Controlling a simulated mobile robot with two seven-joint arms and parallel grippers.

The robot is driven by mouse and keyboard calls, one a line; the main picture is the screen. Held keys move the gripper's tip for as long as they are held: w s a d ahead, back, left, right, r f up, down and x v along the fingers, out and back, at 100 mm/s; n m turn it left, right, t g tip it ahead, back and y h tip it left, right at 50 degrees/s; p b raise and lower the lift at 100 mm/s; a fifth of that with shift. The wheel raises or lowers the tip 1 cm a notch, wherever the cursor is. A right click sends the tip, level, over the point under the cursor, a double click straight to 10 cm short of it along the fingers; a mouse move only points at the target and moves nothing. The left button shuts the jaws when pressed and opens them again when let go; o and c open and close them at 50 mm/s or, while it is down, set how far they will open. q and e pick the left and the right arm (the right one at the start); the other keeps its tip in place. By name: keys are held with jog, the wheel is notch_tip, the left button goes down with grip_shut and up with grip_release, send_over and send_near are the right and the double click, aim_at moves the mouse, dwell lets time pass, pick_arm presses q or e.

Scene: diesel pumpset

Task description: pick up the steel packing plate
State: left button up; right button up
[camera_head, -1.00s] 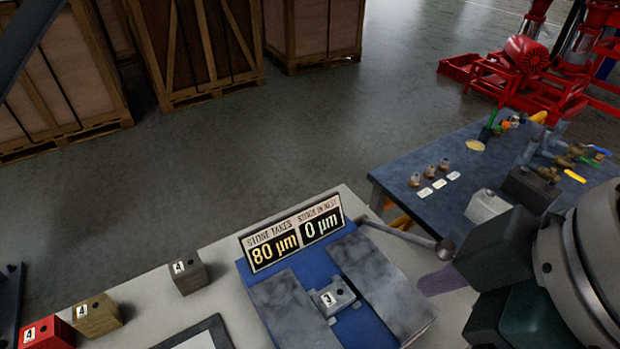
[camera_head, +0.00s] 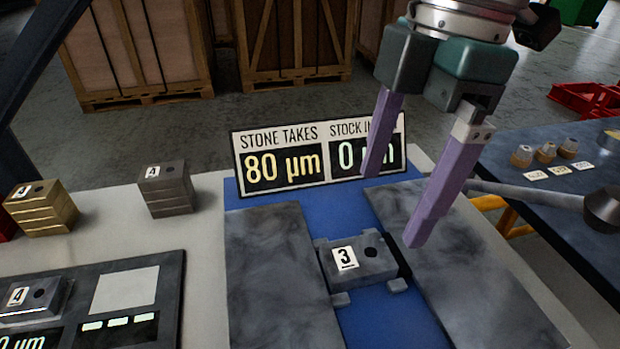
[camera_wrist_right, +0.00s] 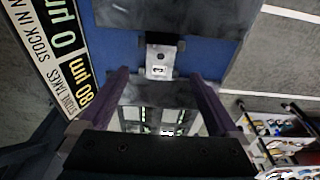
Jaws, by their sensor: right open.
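A grey metal block labelled 3 (camera_head: 360,262) sits in a small holder between two grey slabs on the blue fixture (camera_head: 395,325). It also shows in the right wrist view (camera_wrist_right: 160,58), ahead of the fingertips. My right gripper (camera_head: 396,205) is open and empty, its purple fingers pointing down above the fixture and apart from the block. A grey steel-looking stack labelled 4 (camera_head: 167,190) stands on the bench left of the fixture. The pictures do not settle which grey piece is the packing plate. My left gripper is not in view.
A sign reading 80 µm and 0 µm (camera_head: 280,165) stands behind the block, partly covered by a finger. A brass-coloured stack (camera_head: 42,208) and a dark gauge panel (camera_head: 165,285) are at left. A lever with a dark knob (camera_head: 604,208) sticks out at right.

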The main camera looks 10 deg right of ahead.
aim_at(359, 255)
jog(key=f, duration=0.2)
jog(key=a+f, duration=0.1)
jog(key=f, duration=0.2)
jog(key=a+f, duration=0.1)
jog(key=f, duration=0.2)
jog(key=shift+s, duration=0.1)
jog(key=shift+c, duration=0.4)
grip_shut()
jog(key=shift+a+r, duration=0.1)
